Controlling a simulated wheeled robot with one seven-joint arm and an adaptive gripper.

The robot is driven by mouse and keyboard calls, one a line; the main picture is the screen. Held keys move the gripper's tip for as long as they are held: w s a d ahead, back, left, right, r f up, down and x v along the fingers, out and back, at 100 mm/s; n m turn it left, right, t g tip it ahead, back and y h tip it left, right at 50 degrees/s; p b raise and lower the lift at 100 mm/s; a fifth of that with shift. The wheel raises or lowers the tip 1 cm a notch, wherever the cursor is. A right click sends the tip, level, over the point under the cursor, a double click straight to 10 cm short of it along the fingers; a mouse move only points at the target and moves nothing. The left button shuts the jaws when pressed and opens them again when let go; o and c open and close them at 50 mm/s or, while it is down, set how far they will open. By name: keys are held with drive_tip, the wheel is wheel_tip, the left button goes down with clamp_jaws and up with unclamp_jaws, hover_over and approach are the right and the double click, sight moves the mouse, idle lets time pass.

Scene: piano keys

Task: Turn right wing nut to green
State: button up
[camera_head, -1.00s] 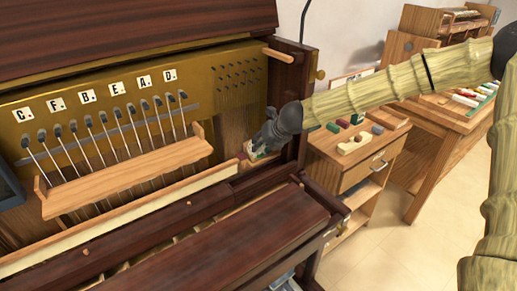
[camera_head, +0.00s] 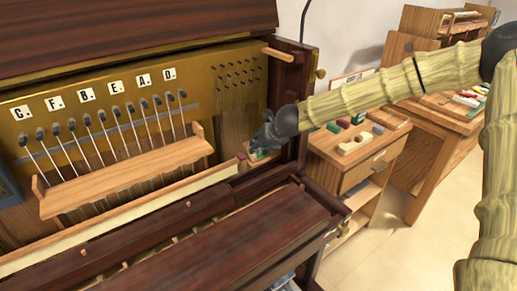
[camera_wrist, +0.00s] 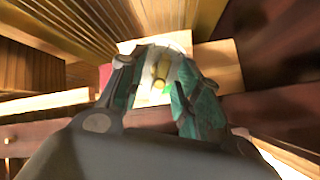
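A brass-coloured wing nut (camera_wrist: 160,70) shows in the wrist view on a pale plate, with a green patch (camera_wrist: 171,88) beside it and a magenta-red patch (camera_wrist: 105,75) to the left. My gripper (camera_wrist: 157,84) has its two greenish fingers spread, one on each side of the nut. I cannot tell whether they touch it. In the head view my gripper (camera_head: 260,148) points down at the right end of the pale rail, where it hides the nut. A small reddish block (camera_head: 242,158) shows just left of it.
The dark wooden case wall (camera_head: 292,85) stands close to the right of my gripper. A wooden shelf (camera_head: 125,175) with several black-tipped rods lies left. A dark wooden lid (camera_head: 215,240) is in front. A side cabinet (camera_head: 350,165) with small blocks stands right.

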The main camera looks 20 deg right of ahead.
drive_tip(key=shift+w+f, duration=0.2)
drive_tip(key=shift+f, duration=0.1)
drive_tip(key=shift+s+d+r, duration=0.1)
drive_tip(key=shift+s+r, duration=0.3)
drive_tip(key=shift+r, duration=0.1)
idle(0.5)
drive_tip(key=shift+c, duration=0.2)
clamp_jaws()
